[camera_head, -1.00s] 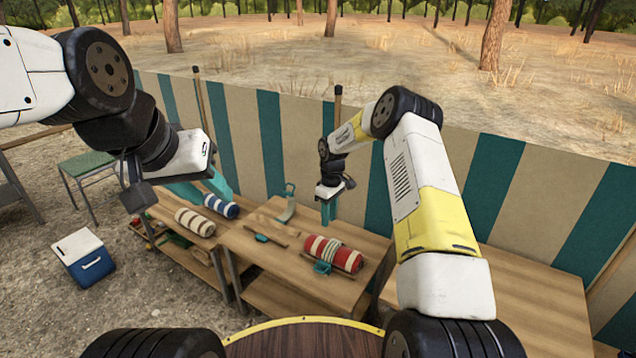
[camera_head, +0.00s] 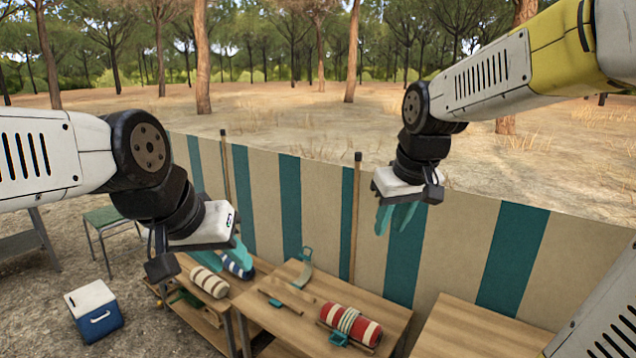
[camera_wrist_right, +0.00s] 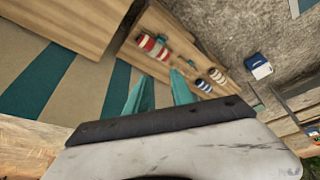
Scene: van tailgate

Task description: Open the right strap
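A red-and-cream striped roll (camera_head: 351,326) lies on the wooden table, with pale cord wound round its middle. A teal buckle-like piece (camera_head: 338,338) sits at its near side. Which part is the right strap I cannot tell for sure. My right gripper (camera_head: 394,226) is open and empty, high above and behind the table; in the wrist view its two teal fingers (camera_wrist_right: 160,92) stand apart, and the red roll (camera_wrist_right: 152,46) lies beyond them. My left gripper (camera_head: 226,254) looks open, in front of the blue-striped roll in the head view, with no object seen between its fingers.
A cream-striped roll (camera_head: 209,282) and a blue-and-white roll (camera_head: 237,265) lie on the left table. A teal curved tool (camera_head: 304,270) and a thin stick with a teal piece (camera_head: 276,300) lie left of the red roll. A striped fence (camera_head: 450,250) stands behind. A cooler (camera_head: 94,312) is on the ground.

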